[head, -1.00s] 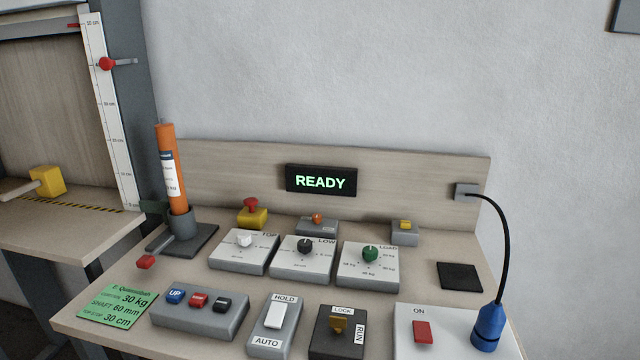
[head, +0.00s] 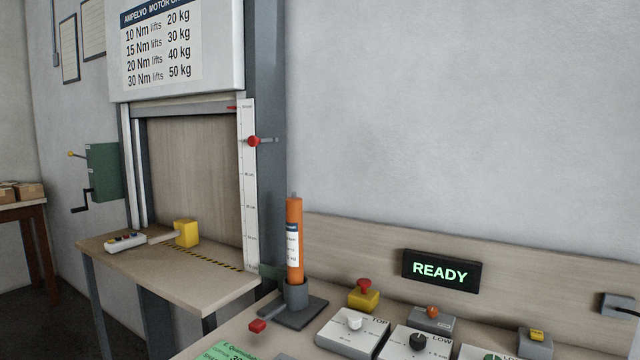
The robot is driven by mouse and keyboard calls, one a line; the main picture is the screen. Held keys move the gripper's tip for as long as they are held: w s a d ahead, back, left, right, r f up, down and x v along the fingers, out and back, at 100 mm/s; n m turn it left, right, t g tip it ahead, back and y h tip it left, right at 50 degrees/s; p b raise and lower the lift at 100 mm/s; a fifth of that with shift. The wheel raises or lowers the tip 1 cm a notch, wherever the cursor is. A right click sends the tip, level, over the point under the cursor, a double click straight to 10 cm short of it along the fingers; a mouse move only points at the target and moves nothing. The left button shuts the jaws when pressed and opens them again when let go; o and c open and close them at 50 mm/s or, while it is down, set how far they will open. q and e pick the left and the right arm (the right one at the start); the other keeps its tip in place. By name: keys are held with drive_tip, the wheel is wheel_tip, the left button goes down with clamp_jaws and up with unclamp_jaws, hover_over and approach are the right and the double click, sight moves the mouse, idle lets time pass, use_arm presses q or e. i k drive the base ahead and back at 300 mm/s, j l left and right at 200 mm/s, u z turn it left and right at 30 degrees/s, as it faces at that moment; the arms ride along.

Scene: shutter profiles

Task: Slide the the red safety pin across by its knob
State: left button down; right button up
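A red round knob (head: 254,141) on a short grey pin sits high on the dark upright post beside the white scale. The pin sticks out to the right of the knob. A second red knob (head: 257,326) is on a lever at the dark base that holds an upright orange tube (head: 294,240). I cannot tell from the picture alone which of the two is the safety pin. Neither of my grippers is in view.
A wooden shutter panel (head: 192,175) stands left of the scale (head: 247,185). A wooden ledge (head: 165,275) bears a yellow block (head: 186,233) and a hand-held control (head: 125,243). The control desk has a READY display (head: 440,271). A green crank box (head: 104,171) hangs at left.

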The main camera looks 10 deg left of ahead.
sight(253, 141)
drive_tip(key=i+j+z, duration=0.15)
drive_tip(key=j+z, duration=0.2)
drive_tip(key=j, duration=0.7)
drive_tip(key=j+z, duration=0.35)
drive_tip(key=j, duration=0.65)
